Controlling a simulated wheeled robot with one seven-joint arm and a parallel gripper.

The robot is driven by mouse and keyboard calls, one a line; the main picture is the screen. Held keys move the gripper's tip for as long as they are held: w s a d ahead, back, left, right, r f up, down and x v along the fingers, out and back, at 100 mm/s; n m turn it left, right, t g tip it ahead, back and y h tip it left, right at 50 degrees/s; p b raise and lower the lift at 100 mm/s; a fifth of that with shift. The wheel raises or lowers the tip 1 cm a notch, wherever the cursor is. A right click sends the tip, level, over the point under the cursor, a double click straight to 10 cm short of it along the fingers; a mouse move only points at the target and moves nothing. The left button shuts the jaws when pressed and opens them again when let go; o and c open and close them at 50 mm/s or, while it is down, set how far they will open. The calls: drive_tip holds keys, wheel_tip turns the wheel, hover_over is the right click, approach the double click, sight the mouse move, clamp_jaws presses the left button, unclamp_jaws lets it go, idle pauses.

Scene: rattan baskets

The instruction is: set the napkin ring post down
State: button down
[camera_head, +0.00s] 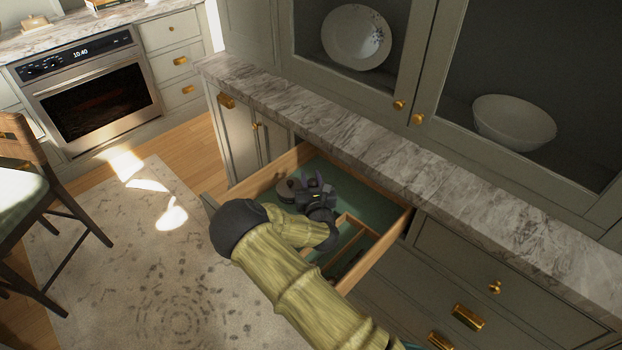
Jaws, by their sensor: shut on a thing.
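My gripper (309,183) is inside the open drawer, low over its green lining. A small, round, brown-grey thing, which I take for the napkin ring post (288,189), is at its fingertips, on their left side. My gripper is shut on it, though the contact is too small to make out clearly. I cannot tell whether its underside touches the drawer floor. The open drawer (264,177) has wooden walls and a green bottom. My sleeved arm hides the drawer's front part.
A wooden divider (352,222) stands in the drawer right of my gripper. The marble counter (400,160) overhangs the drawer's back. Above it are glass-door cabinets with a plate (356,37) and a bowl (513,123). A chair (35,200) stands at far left, on the rug.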

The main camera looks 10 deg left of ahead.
drive_tip(key=shift+f, duration=0.15)
drive_tip(key=c, duration=1.1)
unclamp_jaws()
drive_tip(key=v, duration=0.5)
drive_tip(key=r+v, duration=0.1)
drive_tip(key=v, duration=0.1)
drive_tip(key=shift+s+r, duration=0.1)
drive_tip(key=shift+s, duration=0.15)
